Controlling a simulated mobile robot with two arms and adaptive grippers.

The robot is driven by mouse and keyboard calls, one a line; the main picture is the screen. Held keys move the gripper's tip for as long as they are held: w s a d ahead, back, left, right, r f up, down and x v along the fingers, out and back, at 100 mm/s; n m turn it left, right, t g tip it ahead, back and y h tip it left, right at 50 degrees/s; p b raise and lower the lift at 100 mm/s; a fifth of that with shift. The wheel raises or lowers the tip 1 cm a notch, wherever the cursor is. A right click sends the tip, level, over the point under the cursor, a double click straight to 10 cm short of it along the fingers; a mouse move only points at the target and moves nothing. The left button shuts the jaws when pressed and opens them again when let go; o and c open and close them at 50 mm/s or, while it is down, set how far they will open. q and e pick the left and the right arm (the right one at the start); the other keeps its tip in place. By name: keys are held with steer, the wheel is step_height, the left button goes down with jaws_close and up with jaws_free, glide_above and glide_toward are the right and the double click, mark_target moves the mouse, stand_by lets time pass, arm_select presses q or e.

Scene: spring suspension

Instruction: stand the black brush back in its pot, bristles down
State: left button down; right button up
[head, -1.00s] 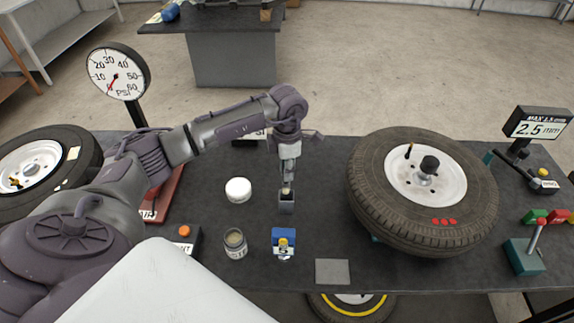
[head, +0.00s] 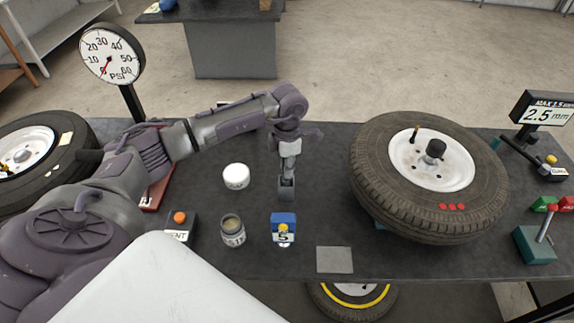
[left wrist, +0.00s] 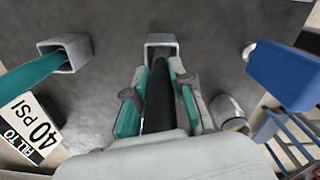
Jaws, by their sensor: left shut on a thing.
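My left gripper (head: 287,174) points down right over the small grey square pot (head: 287,191) in the middle of the bench. In the left wrist view its teal-padded fingers (left wrist: 158,98) are shut on the black brush (left wrist: 158,100). The brush's dark shaft runs from between the fingers toward the mouth of the square pot (left wrist: 162,42). The bristles are hidden, and I cannot tell how deep the brush is in the pot. In the head view the gripper covers the brush. My right gripper is not in view.
A white-lidded tub (head: 236,177), an open jar (head: 232,231) and a blue dispenser (head: 284,229) stand near the pot. A tyre (head: 385,205) lies to the right. In the left wrist view, a teal handle (left wrist: 28,75) stands in another square holder (left wrist: 74,52).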

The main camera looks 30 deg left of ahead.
arm_select(q)
steer(key=c, duration=0.9)
jaws_free()
step_height(320, 180, up, 12)
steer(key=shift+s+f, duration=0.1)
stand_by(0.5)
